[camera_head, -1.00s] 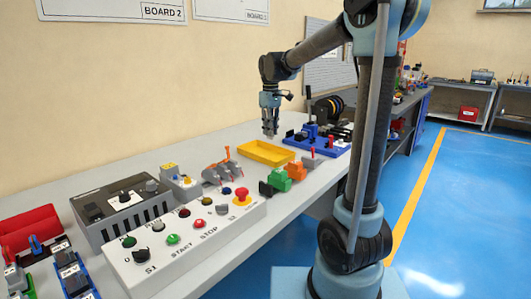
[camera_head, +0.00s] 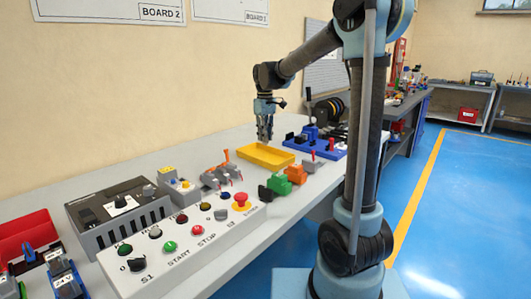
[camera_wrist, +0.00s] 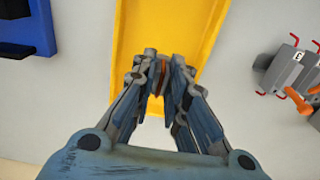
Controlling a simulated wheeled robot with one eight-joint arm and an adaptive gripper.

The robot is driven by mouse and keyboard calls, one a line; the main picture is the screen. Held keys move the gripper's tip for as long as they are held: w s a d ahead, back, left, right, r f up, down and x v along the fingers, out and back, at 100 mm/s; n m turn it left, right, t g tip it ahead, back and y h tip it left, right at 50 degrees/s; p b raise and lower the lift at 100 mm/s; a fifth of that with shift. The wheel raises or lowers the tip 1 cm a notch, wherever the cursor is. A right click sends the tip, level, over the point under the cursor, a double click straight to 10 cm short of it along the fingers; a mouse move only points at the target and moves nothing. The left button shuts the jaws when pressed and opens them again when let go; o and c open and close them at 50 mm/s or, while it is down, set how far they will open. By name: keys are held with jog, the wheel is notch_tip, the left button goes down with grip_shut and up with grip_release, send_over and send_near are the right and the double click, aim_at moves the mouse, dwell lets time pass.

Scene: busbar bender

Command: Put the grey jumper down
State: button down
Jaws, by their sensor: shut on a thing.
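My gripper (camera_head: 264,139) hangs fingers down above the yellow tray (camera_head: 275,163) on the bench. In the wrist view my gripper (camera_wrist: 161,70) is shut on a small piece, which I take to be the grey jumper (camera_wrist: 160,76). Only an orange-brown sliver of it shows between the fingertips; the fingers hide the rest. In that view the fingertips lie over the near part of the yellow tray (camera_wrist: 172,22). I cannot tell the exact height above it.
A blue bending tool (camera_head: 322,146) stands beyond the tray. Grey levers (camera_head: 219,175), green (camera_head: 278,184) and orange (camera_head: 296,174) blocks stand nearer. A white control box (camera_head: 180,240) fills the near bench. Bare bench lies left of the tray.

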jog(key=shift+f, duration=3)
jog(key=c, duration=1.6)
grip_release()
notch_tip(320, 180, up, 12)
jog(key=shift+r, duration=0.1)
